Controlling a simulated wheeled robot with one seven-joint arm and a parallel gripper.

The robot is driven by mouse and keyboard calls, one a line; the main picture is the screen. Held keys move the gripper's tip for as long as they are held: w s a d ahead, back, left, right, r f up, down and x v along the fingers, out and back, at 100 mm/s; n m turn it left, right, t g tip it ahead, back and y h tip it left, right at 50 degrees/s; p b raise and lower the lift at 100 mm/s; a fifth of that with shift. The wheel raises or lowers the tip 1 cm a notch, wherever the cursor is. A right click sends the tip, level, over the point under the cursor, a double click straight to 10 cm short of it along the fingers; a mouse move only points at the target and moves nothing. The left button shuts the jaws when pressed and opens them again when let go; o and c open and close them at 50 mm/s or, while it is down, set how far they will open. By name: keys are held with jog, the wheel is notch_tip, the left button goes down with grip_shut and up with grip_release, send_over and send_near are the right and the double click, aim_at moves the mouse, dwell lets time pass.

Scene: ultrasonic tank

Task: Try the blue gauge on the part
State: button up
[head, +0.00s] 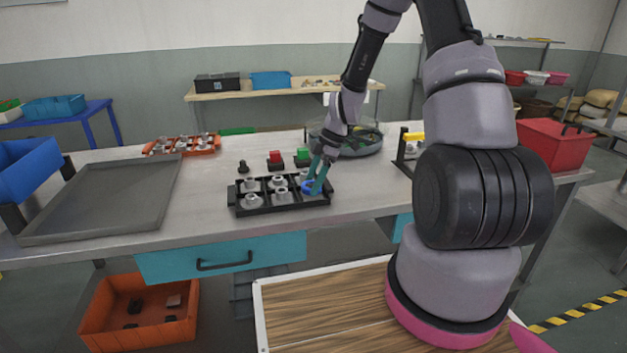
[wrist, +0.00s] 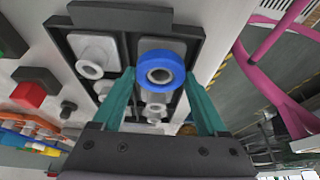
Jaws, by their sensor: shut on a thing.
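The blue gauge (head: 307,187) is a ring held at the right end of a black tray (head: 270,209) with several grey metal parts. In the wrist view the blue gauge (wrist: 143,62) lies between the teal fingertips of my gripper (wrist: 160,78), which is shut on it. The grey top of a part (wrist: 159,75) with a dark hole shows through the ring. The ring is lined up with this part; I cannot tell whether it is around it or just above it. In the head view my gripper (head: 317,178) points down and hides some of that end.
A red button box (head: 275,160), a green one (head: 302,157) and a black knob (head: 243,167) stand behind the black tray. An orange rack (head: 182,146) is farther back. A round basin (head: 365,142) is behind my gripper. A large grey tray (head: 100,205) lies left.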

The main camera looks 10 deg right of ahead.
jog(key=shift+f, duration=0.6)
dwell(0.3)
dwell(1.0)
jog(key=shift+r, duration=2.9)
notch_tip(320, 180, up, 4)
jog(key=shift+r, duration=0.1)
